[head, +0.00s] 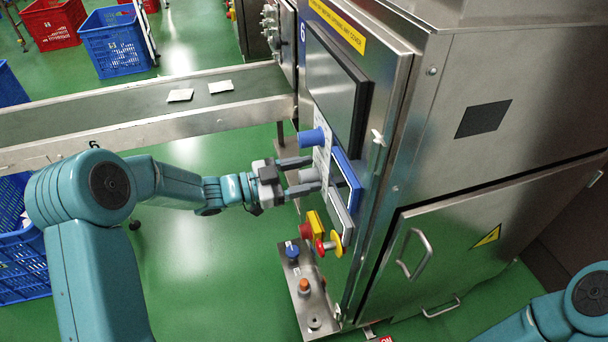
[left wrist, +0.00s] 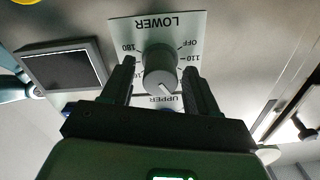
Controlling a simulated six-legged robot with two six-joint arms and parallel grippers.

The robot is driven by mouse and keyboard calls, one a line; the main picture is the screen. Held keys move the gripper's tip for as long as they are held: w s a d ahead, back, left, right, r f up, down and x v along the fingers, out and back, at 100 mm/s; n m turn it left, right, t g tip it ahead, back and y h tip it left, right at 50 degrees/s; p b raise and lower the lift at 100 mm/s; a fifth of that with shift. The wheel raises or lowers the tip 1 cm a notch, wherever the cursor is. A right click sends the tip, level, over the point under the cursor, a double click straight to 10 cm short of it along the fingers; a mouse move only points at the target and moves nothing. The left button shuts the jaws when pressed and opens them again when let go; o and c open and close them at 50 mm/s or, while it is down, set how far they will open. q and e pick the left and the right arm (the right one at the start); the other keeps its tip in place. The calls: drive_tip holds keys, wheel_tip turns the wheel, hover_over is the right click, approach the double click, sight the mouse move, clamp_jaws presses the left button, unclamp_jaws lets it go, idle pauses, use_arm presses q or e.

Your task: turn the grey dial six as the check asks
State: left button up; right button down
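The grey dial (left wrist: 160,72) sits on a white plate (left wrist: 185,24) marked LOWER, upside down in the left wrist view, with OFF, 110 and 180 legible. Its pale pointer line slants toward the lower right there. My left gripper (left wrist: 160,84) is open, one finger on each side of the dial, with narrow gaps between them. In the head view the left gripper (head: 294,175) reaches the panel of the machine (head: 385,150) marked 6, at the grey dial (head: 309,176). The right gripper is out of view; only part of the right arm shows at bottom right.
A blue knob (head: 312,138) is just above the grey dial. Below are a red button on a yellow box (head: 314,223) and a red-and-yellow switch (head: 330,244). A conveyor (head: 130,110) carrying two teabags runs left. Green floor is free below it.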

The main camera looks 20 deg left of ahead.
use_arm(q)
drive_tip(key=shift+f, duration=0.15)
drive_tip(key=p+v, duration=0.4)
drive_tip(key=v, duration=1.2)
drive_tip(key=shift+s+a, duration=0.1)
